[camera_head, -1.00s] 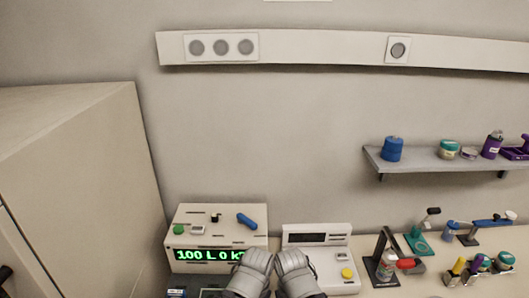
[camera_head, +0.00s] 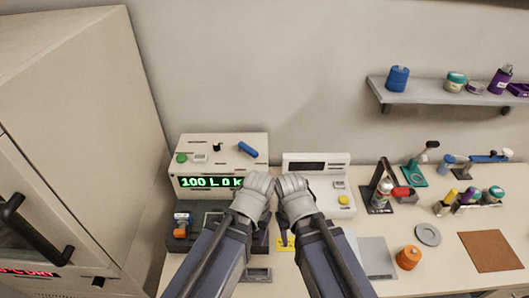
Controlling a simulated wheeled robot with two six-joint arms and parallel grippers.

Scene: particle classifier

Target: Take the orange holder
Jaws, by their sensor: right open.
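An orange, round, stacked piece (camera_head: 407,258), which looks like the orange holder, sits on the bench at the lower right. It stands upright between a flat grey plate and a grey ring. My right gripper (camera_head: 293,187) is well to its upper left, in front of the white device. It is open with nothing seen in it. My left gripper (camera_head: 258,187) is close beside the right one, in front of the display box. Its fingers are seen from behind, so its opening is hidden. Neither gripper touches the orange piece.
The display box (camera_head: 218,165) and white device (camera_head: 317,163) stand behind my grippers. A shelf (camera_head: 430,92) hangs above.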

